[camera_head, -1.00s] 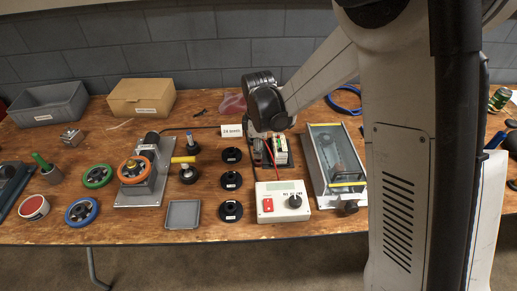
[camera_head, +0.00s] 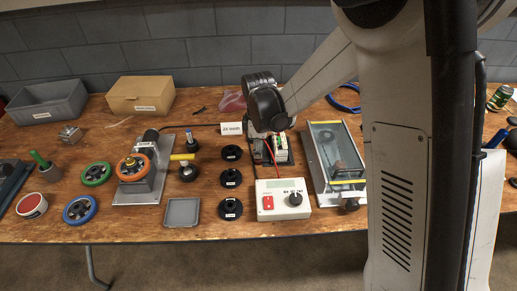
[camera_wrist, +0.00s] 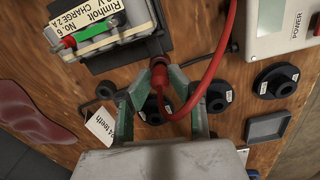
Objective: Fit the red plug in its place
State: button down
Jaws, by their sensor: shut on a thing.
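The red plug (camera_wrist: 160,82) is between the fingertips of my gripper (camera_wrist: 160,78) in the wrist view, with a red cable (camera_wrist: 213,60) curving away from it. The gripper is shut on the plug. The plug's front end is close to the dark edge of a labelled battery-like unit (camera_wrist: 105,22), with a green and a red part on it. I cannot tell whether the plug touches a socket there. In the head view my wrist hides the gripper and plug; the red cable (camera_head: 273,160) shows beside the white power box (camera_head: 283,199).
Black round discs (camera_head: 231,178) stand in a column left of the box, and a grey tray (camera_head: 182,212) lies nearby. A glass-topped frame (camera_head: 335,158) is to the right. A "teeth" card (camera_head: 231,129) stands behind. Bare wood shows between these things.

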jog(key=shift+f+b, duration=0.45)
jog(key=shift+f, duration=0.15)
jog(key=c, duration=1.5)
grip_release()
jog(key=shift+r, duration=0.1)
notch_tip(320, 180, up, 12)
jog(key=shift+s+f, duration=0.1)
jog(key=s+d+r+m+t, duration=0.3)
jog(key=s+d+r+m, duration=0.5)
jog(key=s+d+r, duration=0.25)
jog(key=s+d+m+t, duration=0.1)
jog(key=s+d+m, duration=0.1)
jog(key=s, duration=0.2)
jog(key=s+d+m+t, duration=0.1)
jog(key=s+d+m, duration=0.1)
jog(key=s+m, duration=0.1)
jog(key=s+d+f+m+t, duration=0.1)
jog(key=s+d+m+t, duration=0.1)
jog(key=s, duration=0.4)
jog(key=shift+d+f+m, duration=0.1)
jog(key=shift+d+m, duration=0.35)
jog(key=shift+m, duration=0.25)
